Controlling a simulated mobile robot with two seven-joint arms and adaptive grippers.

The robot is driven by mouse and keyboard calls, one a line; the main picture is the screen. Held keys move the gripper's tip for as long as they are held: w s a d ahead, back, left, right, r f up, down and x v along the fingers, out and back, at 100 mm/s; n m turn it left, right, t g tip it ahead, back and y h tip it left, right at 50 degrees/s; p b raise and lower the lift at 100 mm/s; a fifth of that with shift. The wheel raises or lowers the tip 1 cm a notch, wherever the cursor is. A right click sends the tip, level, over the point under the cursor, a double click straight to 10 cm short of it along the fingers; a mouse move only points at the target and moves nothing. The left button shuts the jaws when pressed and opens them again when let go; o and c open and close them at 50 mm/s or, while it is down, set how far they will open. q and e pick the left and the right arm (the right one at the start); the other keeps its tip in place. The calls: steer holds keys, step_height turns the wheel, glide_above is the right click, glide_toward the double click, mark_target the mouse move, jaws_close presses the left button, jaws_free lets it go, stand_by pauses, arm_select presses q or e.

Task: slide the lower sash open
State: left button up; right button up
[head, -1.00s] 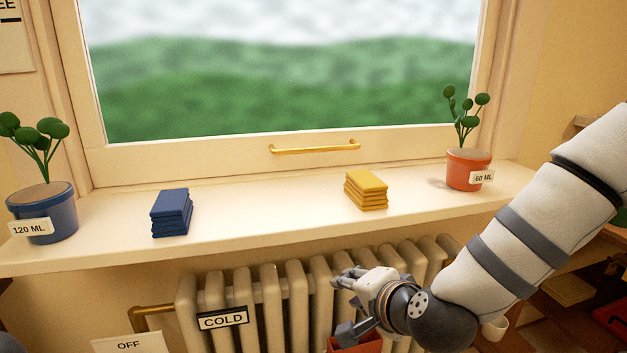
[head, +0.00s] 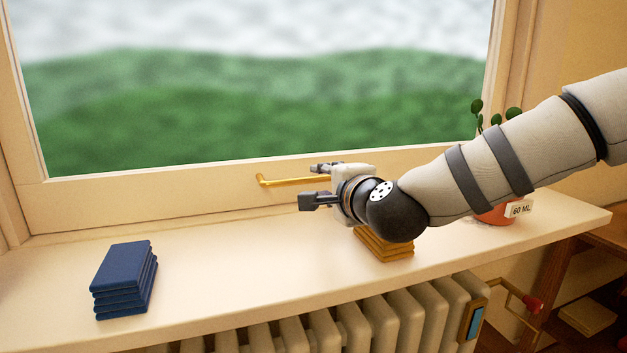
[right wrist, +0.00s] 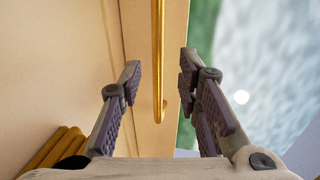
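The lower sash (head: 130,192) is a cream frame around a large pane. Its bottom rail sits low, close above the sill, so the sash looks shut. A brass bar handle (head: 285,182) is fixed on that rail. My right gripper (head: 314,186) is at the handle's right part, its fingers pointing left in the head view. In the right wrist view the fingers (right wrist: 160,78) are spread apart. The handle (right wrist: 158,45) runs between them with a gap on each side. My wrist hides the handle's right end in the head view. My left gripper is out of view.
A yellow stack (head: 385,249) lies on the sill (head: 240,265) just below my right wrist. A blue stack (head: 124,280) lies at left. A red pot (head: 495,216) labelled 60 ML is partly behind my arm. A radiator (head: 400,318) stands below.

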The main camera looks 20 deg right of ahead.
mark_target(317, 179)
steer(key=w, duration=0.2)
steer(key=w+f, duration=0.1)
steer(key=w, duration=0.2)
steer(key=shift+w+a+f, duration=0.1)
steer(key=shift+w+f, duration=0.25)
steer(key=shift+w+r, duration=0.1)
steer(key=shift+w, duration=0.3)
jaws_close()
